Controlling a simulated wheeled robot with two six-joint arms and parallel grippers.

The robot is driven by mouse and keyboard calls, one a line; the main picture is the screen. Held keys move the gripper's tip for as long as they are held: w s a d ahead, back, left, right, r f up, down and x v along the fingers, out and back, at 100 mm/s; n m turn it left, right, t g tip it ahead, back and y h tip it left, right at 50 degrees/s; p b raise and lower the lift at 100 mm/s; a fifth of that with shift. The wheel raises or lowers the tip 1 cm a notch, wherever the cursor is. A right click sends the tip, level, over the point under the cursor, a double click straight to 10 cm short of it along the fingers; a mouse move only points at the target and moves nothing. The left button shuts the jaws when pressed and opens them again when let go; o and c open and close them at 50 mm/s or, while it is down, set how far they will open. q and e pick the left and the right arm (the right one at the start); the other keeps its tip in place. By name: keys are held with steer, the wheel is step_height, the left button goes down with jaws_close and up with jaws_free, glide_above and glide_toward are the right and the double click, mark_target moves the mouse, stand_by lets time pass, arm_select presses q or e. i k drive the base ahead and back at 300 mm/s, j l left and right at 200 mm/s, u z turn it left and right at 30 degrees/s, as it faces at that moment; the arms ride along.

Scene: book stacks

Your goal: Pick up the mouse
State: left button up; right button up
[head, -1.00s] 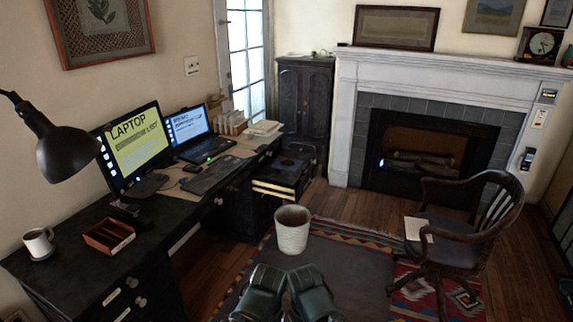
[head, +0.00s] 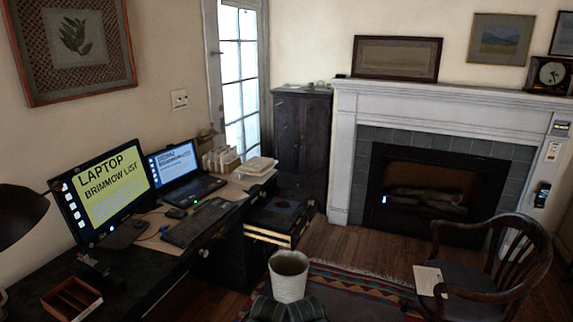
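The mouse (head: 176,213) appears to be the small dark object on the desk (head: 150,262). It lies between the monitor (head: 108,193) and the dark keyboard (head: 198,222), in front of the laptop (head: 188,188). Nothing covers it. Two dark rounded parts of my arms show at the bottom middle edge, well to the right of the mouse and apart from it. No gripper fingers can be made out there.
A black lamp (head: 20,215) and a reddish-brown tray (head: 72,299) are at the near left of the desk. A whitish bin (head: 289,276) stands on the patterned rug (head: 345,285). A wooden chair (head: 490,265) stands at the right, before the fireplace (head: 430,190).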

mark_target(284, 204)
steer(key=i+l, duration=0.15)
steer(key=i, duration=1.6)
steer(key=i+l+z, duration=0.1)
steer(key=i, duration=1.65)
steer(key=l, duration=0.1)
